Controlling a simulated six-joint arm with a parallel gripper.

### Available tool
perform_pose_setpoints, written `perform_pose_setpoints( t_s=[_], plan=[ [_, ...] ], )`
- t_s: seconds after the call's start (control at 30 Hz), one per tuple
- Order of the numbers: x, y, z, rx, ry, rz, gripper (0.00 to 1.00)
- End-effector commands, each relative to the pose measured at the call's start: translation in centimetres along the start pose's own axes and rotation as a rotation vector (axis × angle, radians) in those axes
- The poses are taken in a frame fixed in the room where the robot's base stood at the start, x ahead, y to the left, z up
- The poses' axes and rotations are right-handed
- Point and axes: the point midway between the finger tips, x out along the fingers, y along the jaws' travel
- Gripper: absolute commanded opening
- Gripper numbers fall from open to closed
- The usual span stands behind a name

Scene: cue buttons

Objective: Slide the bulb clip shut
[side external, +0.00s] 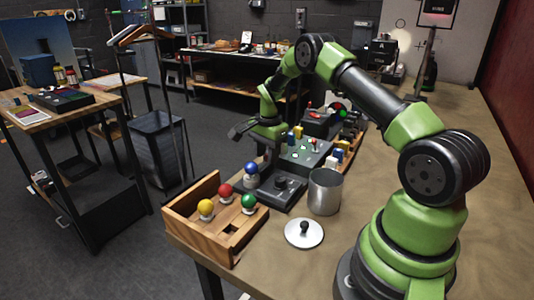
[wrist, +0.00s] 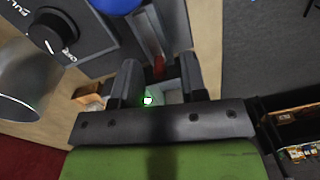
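My gripper (wrist: 158,78) hangs fingers down in the wrist view, its two dark fingers apart. In the side external view it is over the bench, behind the black knob box (side external: 282,190) and above the blue bulb (side external: 250,173). Between the fingers I see a pale grey piece (wrist: 172,92), a small red part (wrist: 158,66) and a glowing green spot (wrist: 147,100). I cannot tell whether the fingers touch any of these. No part can be clearly made out as the bulb clip; the fingers may hide it.
A wooden tray (side external: 190,227) with yellow, red and green bulbs stands at the bench's near edge. A metal cup (side external: 324,192) and a round lid (side external: 304,233) are beside it. A green button panel (side external: 306,153) with coloured blocks lies beyond. Bare bench lies right of the cup.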

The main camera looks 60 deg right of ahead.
Motion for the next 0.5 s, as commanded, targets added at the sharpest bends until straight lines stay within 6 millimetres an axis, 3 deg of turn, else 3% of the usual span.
perform_pose_setpoints(
  t_s=[0.3,0.5],
  plan=[
    [0.35,-0.02,0.01,0.000,0.000,-0.001,0.39],
    [0.34,-0.02,0.02,0.000,0.000,-0.001,0.00]
  ],
)
